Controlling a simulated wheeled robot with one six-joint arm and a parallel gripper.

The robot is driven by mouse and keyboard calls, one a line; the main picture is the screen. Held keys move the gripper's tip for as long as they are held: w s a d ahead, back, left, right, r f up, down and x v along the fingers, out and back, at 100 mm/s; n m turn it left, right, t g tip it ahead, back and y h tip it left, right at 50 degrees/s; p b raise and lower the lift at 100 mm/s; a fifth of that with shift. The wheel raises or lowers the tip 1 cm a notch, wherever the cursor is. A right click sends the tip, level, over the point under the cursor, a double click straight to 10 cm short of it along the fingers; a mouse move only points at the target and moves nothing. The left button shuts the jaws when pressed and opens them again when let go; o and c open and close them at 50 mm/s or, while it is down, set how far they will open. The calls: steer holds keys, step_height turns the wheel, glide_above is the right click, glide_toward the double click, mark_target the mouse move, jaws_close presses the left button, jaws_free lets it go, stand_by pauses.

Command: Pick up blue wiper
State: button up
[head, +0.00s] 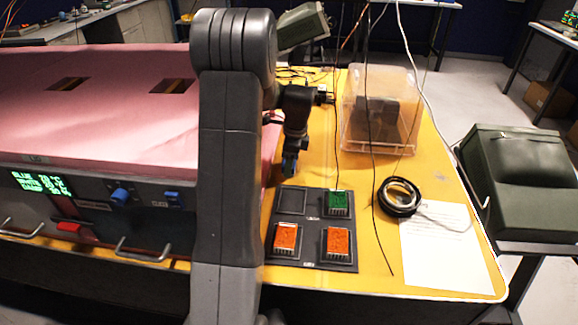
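My gripper (289,168) hangs down over the yellow table, just beyond the empty top-left slot of a dark tray (309,264). A small blue patch shows at its tip. I cannot tell whether this is the blue wiper or part of the gripper, nor whether the fingers are open or shut. No separate blue wiper can be made out. The tray's top-right slot holds a green block (338,203). Its two front slots hold orange blocks, one on the left (286,238) and one on the right (337,242). My arm hides part of the scene left of the tray.
A pink foam enclosure (90,110) with a control panel (85,205) fills the left. A clear plastic box (380,110) stands behind the tray. A black cable coil (400,197) and white paper (442,250) lie right of it. Thin cables hang nearby. A green case (520,180) stands at far right.

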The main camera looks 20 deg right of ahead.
steer(key=c, duration=0.4)
steer(key=shift+s+d+r+b, duration=0.1)
steer(key=shift+d+r+b, duration=0.15)
steer(key=shift+r, duration=0.25)
step_height(320, 180, up, 6)
steer(key=shift+f+b, duration=0.1)
steer(key=shift+b, duration=0.3)
steer(key=s+d+b, duration=0.1)
steer(key=s+d, duration=0.4)
steer(key=d, duration=0.3)
steer(key=s+d+b, duration=0.1)
steer(key=s+d, duration=0.4)
steer(key=d, duration=0.3)
steer(key=shift+s+d, duration=0.15)
steer(key=shift+d, duration=0.15)
